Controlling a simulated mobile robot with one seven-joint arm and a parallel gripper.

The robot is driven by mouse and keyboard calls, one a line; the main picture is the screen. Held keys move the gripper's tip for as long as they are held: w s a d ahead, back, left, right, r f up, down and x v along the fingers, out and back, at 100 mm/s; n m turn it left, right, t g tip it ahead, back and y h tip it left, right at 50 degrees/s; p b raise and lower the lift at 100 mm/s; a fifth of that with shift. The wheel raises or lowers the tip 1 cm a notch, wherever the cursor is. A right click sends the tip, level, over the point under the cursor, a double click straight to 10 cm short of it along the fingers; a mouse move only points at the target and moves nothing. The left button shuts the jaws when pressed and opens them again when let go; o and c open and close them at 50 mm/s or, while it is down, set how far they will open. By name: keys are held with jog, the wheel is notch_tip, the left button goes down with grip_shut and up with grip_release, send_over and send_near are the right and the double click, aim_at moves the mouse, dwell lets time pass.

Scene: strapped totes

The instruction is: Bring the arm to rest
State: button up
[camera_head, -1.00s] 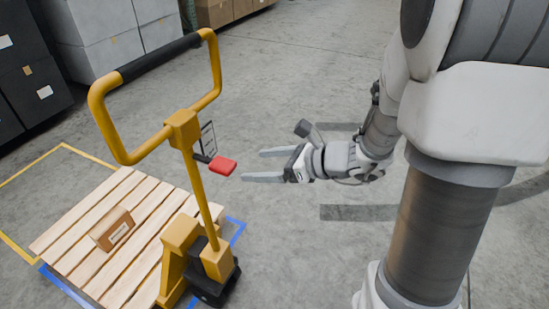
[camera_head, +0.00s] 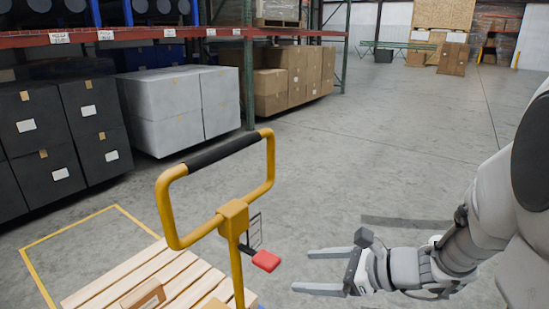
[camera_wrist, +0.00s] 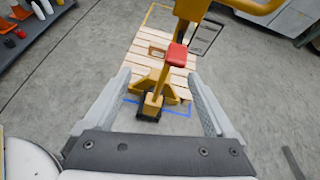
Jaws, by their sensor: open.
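My gripper (camera_head: 322,271) is open and empty in the head view, held out over the bare floor to the right of the yellow pallet jack (camera_head: 234,216). Its two grey fingers point left and are spread apart. In the wrist view the fingers of my gripper (camera_wrist: 162,105) frame the jack (camera_wrist: 160,85) and its red lever (camera_wrist: 177,56) in the background, with nothing between them. The gripper looks apart from the jack. The lower part of the jack is cut off in the head view.
A wooden pallet (camera_head: 140,272) with a small cardboard box (camera_head: 143,295) lies at the lower left, by yellow floor tape. Black totes (camera_head: 40,130), white boxes (camera_head: 180,105) and brown cartons (camera_head: 290,78) stand under a rack behind. The floor at middle right is clear.

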jog(key=s+a+r+n+g+h+p, duration=0.2)
jog(key=s+r+n+g+h+p, duration=0.25)
jog(key=s+r+n, duration=0.55)
jog(key=s+d+r+n+t+h+p, duration=0.3)
jog(key=d+r+n+h, duration=0.3)
jog(key=n, duration=0.7)
jog(key=shift+s+d+r+p, duration=0.2)
jog(key=shift+s+r+p, duration=0.15)
jog(key=shift+s+r, duration=0.1)
jog(key=shift+t, duration=0.25)
